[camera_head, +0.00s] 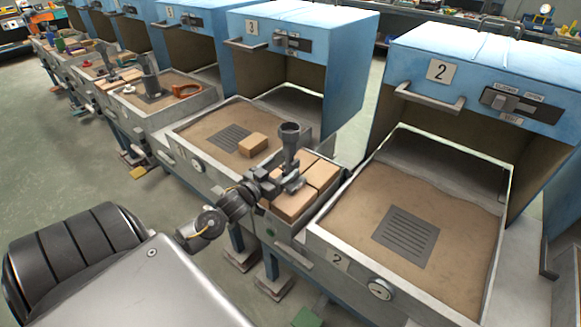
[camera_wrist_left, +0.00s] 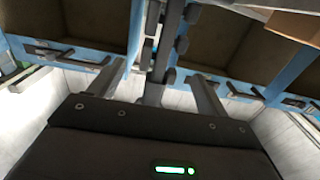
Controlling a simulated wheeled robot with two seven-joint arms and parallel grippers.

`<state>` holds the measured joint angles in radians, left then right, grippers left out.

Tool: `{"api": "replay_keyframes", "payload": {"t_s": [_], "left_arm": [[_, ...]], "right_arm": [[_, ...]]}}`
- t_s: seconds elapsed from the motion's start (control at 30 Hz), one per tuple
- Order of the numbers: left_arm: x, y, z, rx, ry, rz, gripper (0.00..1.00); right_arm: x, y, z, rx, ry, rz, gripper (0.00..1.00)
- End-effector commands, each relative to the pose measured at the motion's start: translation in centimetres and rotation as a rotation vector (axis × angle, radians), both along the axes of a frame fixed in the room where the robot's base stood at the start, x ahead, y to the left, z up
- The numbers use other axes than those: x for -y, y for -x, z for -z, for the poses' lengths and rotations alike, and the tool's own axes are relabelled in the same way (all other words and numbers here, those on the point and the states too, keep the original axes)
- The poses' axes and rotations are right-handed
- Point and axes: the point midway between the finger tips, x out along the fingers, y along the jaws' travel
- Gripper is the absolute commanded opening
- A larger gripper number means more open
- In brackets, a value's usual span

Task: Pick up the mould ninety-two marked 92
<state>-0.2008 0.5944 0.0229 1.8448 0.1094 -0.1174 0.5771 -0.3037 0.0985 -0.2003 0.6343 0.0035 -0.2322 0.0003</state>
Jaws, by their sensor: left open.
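Several tan block moulds (camera_head: 322,174) sit close together on the bench between tray 3 and tray 2. A single tan block (camera_head: 253,144) lies on the sand of tray 3. No 92 marking is readable on any block, so I cannot tell which is mould ninety-two. My left gripper (camera_head: 285,182) is at the near left edge of the grouped blocks, partly covering them; contact is unclear. In the left wrist view the gripper (camera_wrist_left: 157,70) has its fingers apart with no block between them. A tan surface (camera_wrist_left: 290,25) shows at the upper right there. My right gripper is out of view.
Tray 3 (camera_head: 190,128) and tray 2 (camera_head: 325,238) hold sand with dark grates. Blue hoods (camera_head: 480,70) rise behind them. A dark cup-topped upright (camera_head: 290,135) shows beside the blocks. Open floor (camera_head: 80,165) lies at the left.

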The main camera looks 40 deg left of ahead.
Motion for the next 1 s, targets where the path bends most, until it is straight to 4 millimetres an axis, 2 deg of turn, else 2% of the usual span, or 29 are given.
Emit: {"api": "replay_keyframes", "payload": {"t_s": [0.17, 0.5, 0.8, 1.0], "left_arm": [[0.0, -0.4, 0.0, -0.002, 0.0, 0.0, 0.77], [-0.1, -4.8, 0.0, -0.001, 0.0, 0.0, 0.77], [-0.1, -5.3, 0.1, -0.002, 0.0, 0.0, 0.77], [-0.1, -5.3, 0.1, -0.002, 0.0, 0.0, 0.52]], "right_arm": [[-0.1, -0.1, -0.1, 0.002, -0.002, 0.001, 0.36], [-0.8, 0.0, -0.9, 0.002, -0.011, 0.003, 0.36], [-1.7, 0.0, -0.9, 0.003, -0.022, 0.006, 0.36], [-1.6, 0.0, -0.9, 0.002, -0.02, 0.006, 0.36]]}}
